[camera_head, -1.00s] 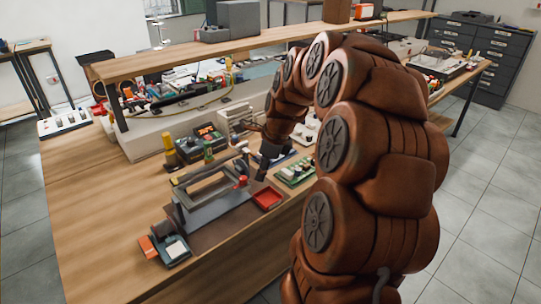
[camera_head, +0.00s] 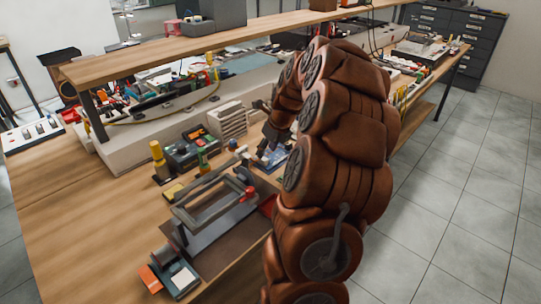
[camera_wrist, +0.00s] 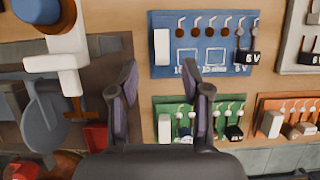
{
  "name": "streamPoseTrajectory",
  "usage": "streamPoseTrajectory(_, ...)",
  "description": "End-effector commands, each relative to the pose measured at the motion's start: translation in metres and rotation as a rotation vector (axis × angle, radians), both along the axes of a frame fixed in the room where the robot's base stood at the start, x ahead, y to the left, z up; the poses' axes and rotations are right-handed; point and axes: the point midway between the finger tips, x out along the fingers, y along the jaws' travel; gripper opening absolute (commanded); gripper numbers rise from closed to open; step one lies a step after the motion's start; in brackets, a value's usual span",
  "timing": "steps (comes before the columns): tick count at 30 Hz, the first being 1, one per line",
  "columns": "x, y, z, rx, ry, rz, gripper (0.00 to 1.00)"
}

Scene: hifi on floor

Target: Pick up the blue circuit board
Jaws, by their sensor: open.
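In the wrist view my gripper (camera_wrist: 166,82) is open and empty. Its fingertips point toward the board's lower left part. The right fingertip is near the board's lower edge in the picture; I cannot tell the height between them.
A green board (camera_wrist: 180,106) and an orange board (camera_wrist: 275,104) lie below the blue one. A pale board (camera_wrist: 290,45) is at the upper right. A grey vise-like tool (camera_wrist: 45,110) and a red tray (camera_wrist: 95,136) are on the left. A shelf (camera_head: 200,48) runs above the bench.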

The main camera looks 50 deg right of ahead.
Motion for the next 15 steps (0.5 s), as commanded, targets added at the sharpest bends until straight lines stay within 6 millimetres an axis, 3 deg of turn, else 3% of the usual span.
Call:
streamPoseTrajectory(8, 0.01, -0.001, -0.015, 0.002, 0.0, 0.001, 0.48)
streamPoseTrajectory(15, 0.022, -0.003, -0.042, 0.0, 0.001, 0.0, 0.48)
